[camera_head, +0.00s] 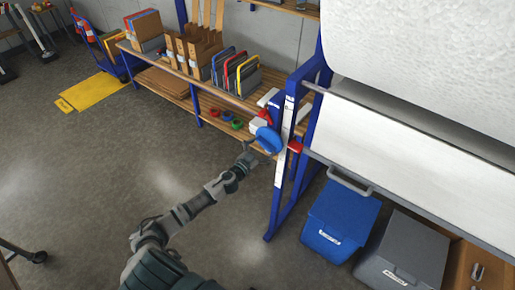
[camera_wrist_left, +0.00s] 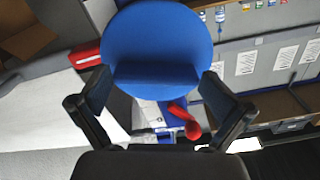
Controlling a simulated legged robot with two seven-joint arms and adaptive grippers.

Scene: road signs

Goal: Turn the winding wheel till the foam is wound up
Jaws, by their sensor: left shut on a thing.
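The winding wheel (camera_head: 269,140) is a round blue disc on the side of a blue upright frame. In the left wrist view the wheel (camera_wrist_left: 158,35) fills the top middle, with a blue grip bar across its lower part. My right gripper is not in view.
A blue bin (camera_head: 340,215) and a grey bin (camera_head: 403,252) stand under the foam. A wooden bench (camera_head: 185,85) with folders runs along the wall. A red lever (camera_wrist_left: 182,118) is close beside the wheel.

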